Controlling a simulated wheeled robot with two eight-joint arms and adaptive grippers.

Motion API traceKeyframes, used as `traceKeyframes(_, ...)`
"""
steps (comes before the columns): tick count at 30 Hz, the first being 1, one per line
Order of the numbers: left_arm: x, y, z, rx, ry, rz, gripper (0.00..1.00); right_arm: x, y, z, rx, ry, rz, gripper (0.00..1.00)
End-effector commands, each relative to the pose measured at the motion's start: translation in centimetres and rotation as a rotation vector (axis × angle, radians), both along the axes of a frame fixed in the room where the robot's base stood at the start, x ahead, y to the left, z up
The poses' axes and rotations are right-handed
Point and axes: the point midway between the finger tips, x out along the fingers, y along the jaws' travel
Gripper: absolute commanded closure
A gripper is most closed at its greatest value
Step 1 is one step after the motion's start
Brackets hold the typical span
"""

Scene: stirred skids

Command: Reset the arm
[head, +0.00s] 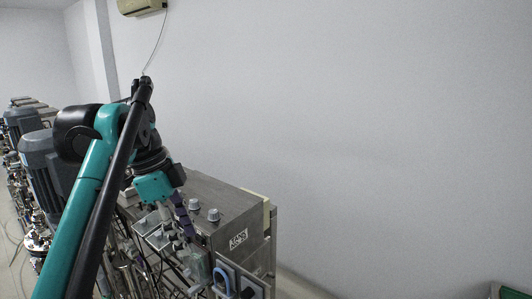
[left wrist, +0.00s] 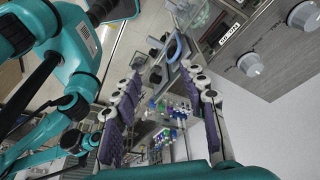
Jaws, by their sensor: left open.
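My left arm (head: 93,185), teal and black, rises from the lower left in the head view and bends down at its elbow. My left gripper (head: 178,229) points down beside a steel control box (head: 238,226), and its purple finger pads show. In the left wrist view the left gripper (left wrist: 163,72) has its two purple-padded fingers apart with nothing between them. A blue loop-shaped handle (left wrist: 178,47) shows just beyond the fingertips; I cannot tell its exact distance.
Grey motors (head: 38,155) and pipework line the left side. The steel box has several knobs (head: 214,214) on top. A wall air conditioner (head: 141,6) hangs above. Several small colored-cap bottles (left wrist: 172,112) stand beyond the fingers.

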Motion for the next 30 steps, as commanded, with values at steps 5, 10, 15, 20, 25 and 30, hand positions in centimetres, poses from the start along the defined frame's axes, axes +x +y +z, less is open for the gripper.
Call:
traceKeyframes(5,-1.3,0.1,-4.2,0.041,-0.041,0.286,0.57,0.0,0.0,0.0,0.0,0.0,0.0,1.0)
traceKeyframes(10,-3.9,0.4,-11.6,0.033,-0.123,0.697,0.57,0.0,0.0,0.0,0.0,0.0,0.0,1.0)
traceKeyframes(15,-7.0,0.8,-19.2,-0.048,-0.205,1.053,0.57,0.0,0.0,0.0,0.0,0.0,0.0,1.0)
traceKeyframes(20,-9.7,1.1,-25.0,-0.147,-0.257,1.291,0.57,0.0,0.0,0.0,0.0,0.0,0.0,1.0)
traceKeyframes(25,-12.4,1.3,-30.5,-0.27,-0.297,1.49,0.57,0.0,0.0,0.0,0.0,0.0,0.0,1.0)
traceKeyframes(30,-11.9,1.3,-34.6,-0.265,-0.292,1.486,0.57,0.0,0.0,-4.8,0.0,0.0,0.0,1.0)
